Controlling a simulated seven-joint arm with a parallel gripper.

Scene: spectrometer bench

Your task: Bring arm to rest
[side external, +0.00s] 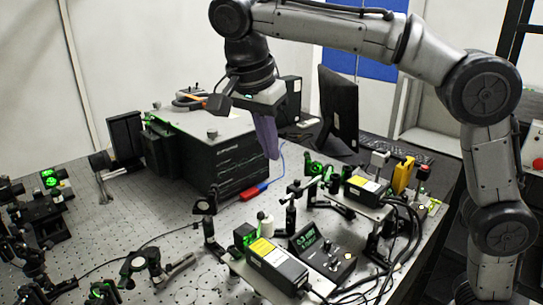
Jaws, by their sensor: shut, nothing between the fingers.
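My gripper (270,150) hangs from my arm in the upper middle of the side external view. Its purple fingers point down and are shut, with nothing seen between them. They are in front of the right side of the large dark spectrometer box (215,165) in this view. The fingertips appear above the bench; their exact height cannot be told from this one view. My arm comes in from the right and arches over the bench.
The perforated bench (180,235) carries optical mounts and black posts (150,265). Two yellow-labelled laser boxes (275,262) and a controller with a green display (320,250) stand front right, with cables. A red and blue item (255,190) lies near the box. A monitor (338,105) stands behind.

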